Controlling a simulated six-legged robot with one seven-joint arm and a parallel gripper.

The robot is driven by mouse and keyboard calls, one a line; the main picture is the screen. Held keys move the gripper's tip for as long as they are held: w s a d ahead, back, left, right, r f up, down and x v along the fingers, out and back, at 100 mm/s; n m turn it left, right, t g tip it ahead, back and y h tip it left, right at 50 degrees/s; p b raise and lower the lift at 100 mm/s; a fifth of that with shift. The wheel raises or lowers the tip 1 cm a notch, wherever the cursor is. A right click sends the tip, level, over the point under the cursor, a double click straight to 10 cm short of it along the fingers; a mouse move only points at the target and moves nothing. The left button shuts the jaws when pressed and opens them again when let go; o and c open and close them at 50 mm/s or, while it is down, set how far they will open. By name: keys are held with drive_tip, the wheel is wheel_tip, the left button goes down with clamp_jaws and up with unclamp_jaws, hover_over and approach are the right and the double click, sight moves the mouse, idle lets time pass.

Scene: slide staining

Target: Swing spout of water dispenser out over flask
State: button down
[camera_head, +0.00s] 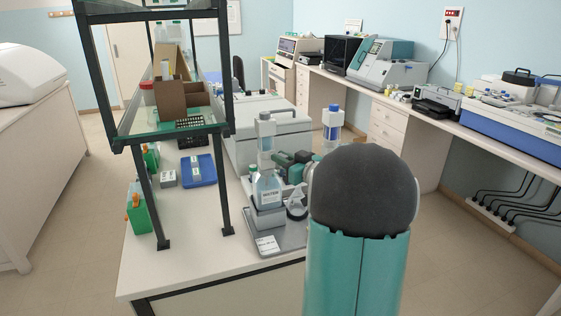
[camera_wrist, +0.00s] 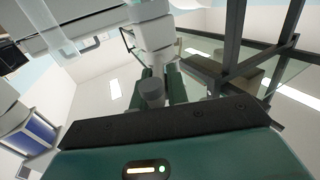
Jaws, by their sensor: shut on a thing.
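The water dispenser is a clear bottle (camera_head: 267,190) labelled WATER with a grey upright head (camera_head: 265,128) above it, on the bench. A small clear flask (camera_head: 297,206) stands just right of the bottle. My green and dark gripper (camera_head: 292,160) is right beside the dispenser, behind and above the flask. In the wrist view its green fingers (camera_wrist: 164,86) are closed around a part at the pale dispenser head (camera_wrist: 152,32). I take this part to be the spout; the fingers and a grey knob (camera_wrist: 152,93) mostly hide it.
A black-framed glass shelf (camera_head: 180,132) stands left of the dispenser, with a blue tray (camera_head: 199,170) beneath. A blue-capped bottle (camera_head: 332,124) is close right of my gripper. A large grey machine (camera_head: 262,125) stands behind. A white label card (camera_head: 267,245) lies in front.

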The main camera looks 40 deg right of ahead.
drive_tip(key=d+n+y, duration=0.1)
drive_tip(key=n+y, duration=0.1)
drive_tip(key=y, duration=0.1)
drive_tip(key=shift+w+d, duration=0.15)
drive_tip(key=shift+d, duration=0.2)
drive_tip(key=shift+w+d+n+g+y, duration=0.1)
drive_tip(key=shift+d+n+g+y, duration=0.2)
drive_tip(key=shift+n+y, duration=0.4)
drive_tip(key=shift+w+d+n+g+y, duration=0.2)
drive_tip(key=shift+n+g+y, duration=0.25)
drive_tip(key=shift+y, duration=0.5)
drive_tip(key=shift+w+d+n+g+y, duration=0.1)
drive_tip(key=shift+d+n+g+y, duration=0.25)
drive_tip(key=shift+n+y, duration=0.35)
drive_tip(key=c, duration=1.4)
unclamp_jaws()
drive_tip(key=shift+o, duration=0.2)
